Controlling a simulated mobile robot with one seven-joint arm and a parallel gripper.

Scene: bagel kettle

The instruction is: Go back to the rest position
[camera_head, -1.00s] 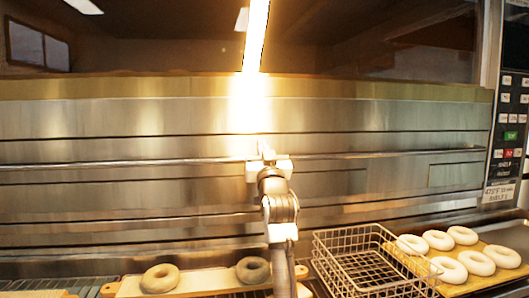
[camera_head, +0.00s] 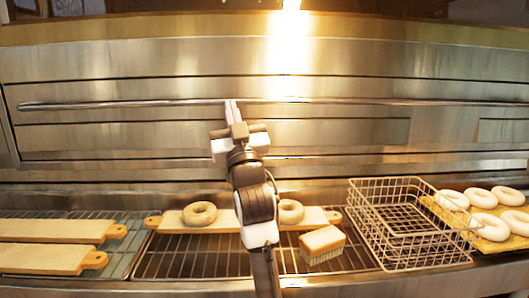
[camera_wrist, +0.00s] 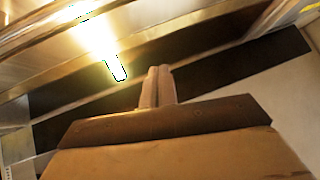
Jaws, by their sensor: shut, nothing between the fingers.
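My gripper (camera_head: 231,108) is raised in the middle of the head view, in front of the steel oven front (camera_head: 330,65). Its two fingers are together and point up. The wrist view shows the fingers (camera_wrist: 157,86) side by side with nothing between them, and a bright lamp reflection beyond. My arm stands in front of a wooden board (camera_head: 172,221) that carries two bagels, one on the left (camera_head: 200,214) and one on the right (camera_head: 290,211). The middle of that board is hidden behind my arm.
A wire basket (camera_head: 385,215) stands to the right, beside a tray (camera_head: 520,215) of several pale bagels. A brush with pale bristles (camera_head: 322,244) lies on the wire rack (camera_head: 190,262). Two bare boards, one behind (camera_head: 60,231) and one in front (camera_head: 45,258), lie at the left.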

